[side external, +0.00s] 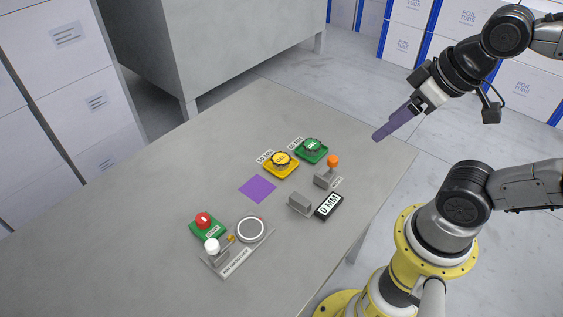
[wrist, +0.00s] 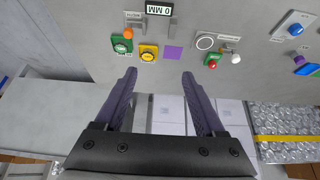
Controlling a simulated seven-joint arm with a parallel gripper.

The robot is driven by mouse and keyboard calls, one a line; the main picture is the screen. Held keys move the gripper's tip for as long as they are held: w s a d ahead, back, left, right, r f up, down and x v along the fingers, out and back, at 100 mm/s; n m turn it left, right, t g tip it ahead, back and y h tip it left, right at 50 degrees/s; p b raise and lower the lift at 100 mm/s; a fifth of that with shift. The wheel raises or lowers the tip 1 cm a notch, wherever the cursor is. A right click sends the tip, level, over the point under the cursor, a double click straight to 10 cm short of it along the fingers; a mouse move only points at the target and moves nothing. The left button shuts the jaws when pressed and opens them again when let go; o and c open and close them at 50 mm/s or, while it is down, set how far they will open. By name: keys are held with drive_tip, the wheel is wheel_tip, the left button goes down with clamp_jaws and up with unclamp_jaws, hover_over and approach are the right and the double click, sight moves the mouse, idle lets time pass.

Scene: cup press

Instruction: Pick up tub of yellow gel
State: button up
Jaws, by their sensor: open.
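I cannot make out a tub of yellow gel in either view. My gripper (side external: 379,137) is at the upper right, raised above the table's right edge and apart from everything. Its purple fingers are spread and empty in the wrist view (wrist: 159,74). The side view shows the fingers nearly edge-on.
The grey table (side external: 130,235) bears a green dial (side external: 312,149), an orange-knobbed lever (side external: 333,162), a display reading 0 MM (side external: 329,206), a flat purple square (side external: 258,188), a red button (side external: 203,220) and a round pad (side external: 250,229).

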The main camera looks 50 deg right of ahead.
drive_tip(key=o, duration=0.3)
drive_tip(key=shift+o, duration=0.2)
drive_tip(key=w+r+m, duration=0.4)
drive_tip(key=m, duration=0.2)
drive_tip(key=m+g+h, duration=0.1)
drive_tip(key=m+g, duration=0.4)
drive_tip(key=m, duration=0.5)
hover_over(281, 158)
drive_tip(key=f, duration=2.8)
drive_tip(key=shift+a+f, duration=0.25)
drive_tip(key=shift+f, duration=0.1)
drive_tip(key=shift+d+f, duration=0.1)
drive_tip(key=shift+f, duration=2.85)
